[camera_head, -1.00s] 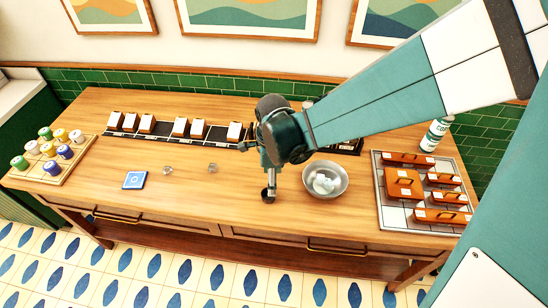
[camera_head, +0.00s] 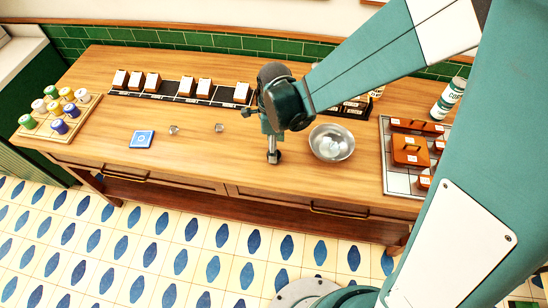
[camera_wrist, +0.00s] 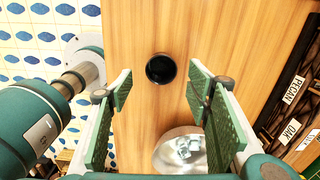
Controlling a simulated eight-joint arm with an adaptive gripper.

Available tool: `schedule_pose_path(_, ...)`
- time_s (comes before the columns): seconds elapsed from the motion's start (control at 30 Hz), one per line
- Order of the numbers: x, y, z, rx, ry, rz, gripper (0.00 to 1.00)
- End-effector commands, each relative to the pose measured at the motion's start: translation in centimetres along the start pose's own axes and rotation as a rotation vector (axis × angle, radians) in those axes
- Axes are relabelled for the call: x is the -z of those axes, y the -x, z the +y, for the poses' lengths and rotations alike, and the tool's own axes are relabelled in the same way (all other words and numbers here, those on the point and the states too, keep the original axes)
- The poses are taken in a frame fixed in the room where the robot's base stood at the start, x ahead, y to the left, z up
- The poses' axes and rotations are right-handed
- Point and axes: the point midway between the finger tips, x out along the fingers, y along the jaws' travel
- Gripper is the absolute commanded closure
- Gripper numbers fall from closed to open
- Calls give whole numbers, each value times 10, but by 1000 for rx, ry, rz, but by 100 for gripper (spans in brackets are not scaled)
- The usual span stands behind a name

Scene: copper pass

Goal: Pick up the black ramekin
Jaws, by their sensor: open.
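The black ramekin (camera_wrist: 160,69) shows in the wrist view as a small dark round dish on the wooden counter. It lies between and beyond the tips of my gripper (camera_wrist: 161,83), and the fingers look apart from it. My gripper is open and empty, with a green-padded finger on each side. In the head view my gripper (camera_head: 273,157) hangs over the counter, left of the metal bowl.
The metal bowl (camera_head: 316,147) with pale cubes stands close to my gripper. A dark rail of labelled blocks (camera_head: 218,103) runs along the back. A blue tile (camera_head: 142,139) and two small clear pieces lie left. A tray with orange boxes (camera_head: 392,160) is at the right.

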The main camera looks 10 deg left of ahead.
Motion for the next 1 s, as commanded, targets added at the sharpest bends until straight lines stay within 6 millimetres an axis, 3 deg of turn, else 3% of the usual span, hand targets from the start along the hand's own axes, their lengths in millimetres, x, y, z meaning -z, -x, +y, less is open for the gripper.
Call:
schedule_pose_path(0.57, 0, -8, 0, 0, 0, 0, 51)
schedule_pose_path(1.0, -1, -41, -3, 0, 0, 0, 51)
